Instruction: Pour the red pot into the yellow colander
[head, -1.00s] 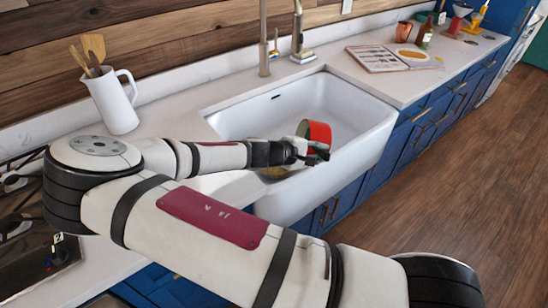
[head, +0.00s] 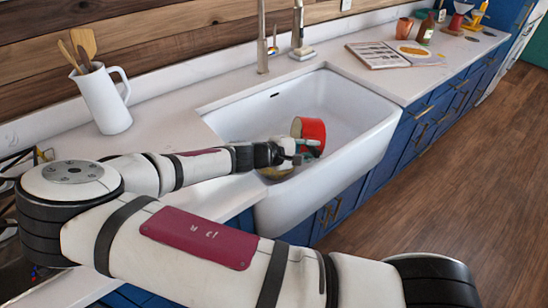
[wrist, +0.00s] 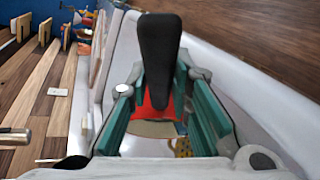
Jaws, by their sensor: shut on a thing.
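The red pot (head: 313,130) is tilted on its side over the white sink in the head view, its pale open side turned left. My gripper (head: 292,155) is shut on the pot's black handle (wrist: 160,45), which stands between the green fingers in the wrist view. The red of the pot also shows there (wrist: 155,110). The yellow colander (head: 276,173) sits low in the sink, below and left of the pot, mostly hidden by my arm and gripper. Its holed yellow wall shows in the wrist view (wrist: 183,147). I cannot see whether anything is falling from the pot.
The white sink (head: 345,105) surrounds the pot and colander, with its front wall close by. A tall faucet (head: 262,40) stands behind. A white pitcher with wooden utensils (head: 108,105) is at left. An open book (head: 378,56) and copper cup (head: 403,27) are at right.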

